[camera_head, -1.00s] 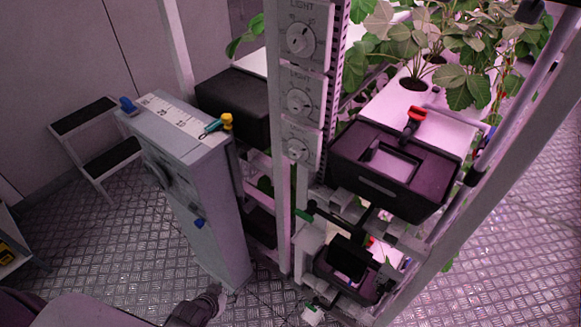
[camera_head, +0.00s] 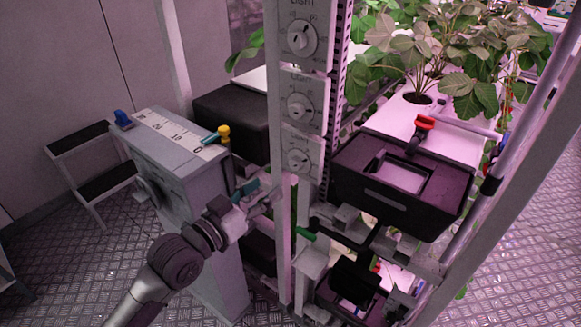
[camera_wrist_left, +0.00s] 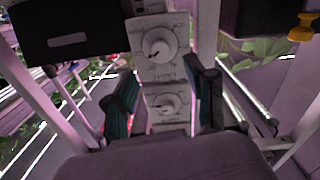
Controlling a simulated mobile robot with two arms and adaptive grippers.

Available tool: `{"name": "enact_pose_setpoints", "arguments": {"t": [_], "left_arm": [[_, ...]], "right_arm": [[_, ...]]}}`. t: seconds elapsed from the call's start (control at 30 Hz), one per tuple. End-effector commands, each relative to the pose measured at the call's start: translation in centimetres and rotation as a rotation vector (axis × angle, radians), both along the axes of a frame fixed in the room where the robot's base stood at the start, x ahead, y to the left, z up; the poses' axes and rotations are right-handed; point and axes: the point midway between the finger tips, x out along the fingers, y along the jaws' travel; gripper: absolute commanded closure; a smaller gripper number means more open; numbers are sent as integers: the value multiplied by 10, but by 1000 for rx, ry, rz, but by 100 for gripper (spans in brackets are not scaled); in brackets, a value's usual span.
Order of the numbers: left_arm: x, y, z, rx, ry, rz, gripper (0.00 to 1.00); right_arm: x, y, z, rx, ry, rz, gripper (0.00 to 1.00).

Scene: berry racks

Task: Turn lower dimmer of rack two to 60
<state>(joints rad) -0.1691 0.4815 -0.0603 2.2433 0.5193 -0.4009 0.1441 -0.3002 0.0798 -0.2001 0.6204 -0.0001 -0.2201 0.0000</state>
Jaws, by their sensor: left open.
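A rack post carries three white dimmer plates stacked in the head view, each with a round knob. The lowest dimmer (camera_head: 299,160) is smaller in view, below the middle dimmer (camera_head: 299,107) and the top dimmer (camera_head: 301,38). Its scale is too small to read. My left gripper (camera_head: 266,191) is left of the post, a little below the lowest dimmer. In the left wrist view, its open, teal-padded fingers (camera_wrist_left: 163,70) stand either side of a dimmer plate (camera_wrist_left: 148,67); the picture looks upside down. One knob (camera_wrist_left: 157,46) lies just beyond the fingertips, another (camera_wrist_left: 165,105) between the fingers. The fingers appear empty.
A grey cabinet (camera_head: 195,180) with blue and yellow handles stands left of the post, close to my left arm. A black tank (camera_head: 370,200) with a red valve (camera_head: 424,122) juts out at right. A step stool (camera_head: 85,165) stands far left.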

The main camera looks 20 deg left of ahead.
Motion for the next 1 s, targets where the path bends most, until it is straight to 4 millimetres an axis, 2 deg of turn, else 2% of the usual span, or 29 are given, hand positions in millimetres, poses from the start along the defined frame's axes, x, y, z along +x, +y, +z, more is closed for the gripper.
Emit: {"name": "enact_pose_setpoints", "arguments": {"t": [0.03,0.2,0.4,0.6,0.87,1.0], "left_arm": [[12,-5,4,-2,-3,0,44],[46,-18,3,-1,-3,0,44],[75,-29,1,0,0,0,44],[87,-34,0,1,1,1,44],[88,-34,0,1,1,0,44],[87,-34,0,1,1,1,64]], "right_arm": [[0,0,3,0,0,0,60],[0,0,7,0,0,0,60],[0,0,10,0,0,0,60],[0,0,11,0,0,0,60],[0,0,11,0,0,0,60],[0,0,11,0,0,0,60]]}}
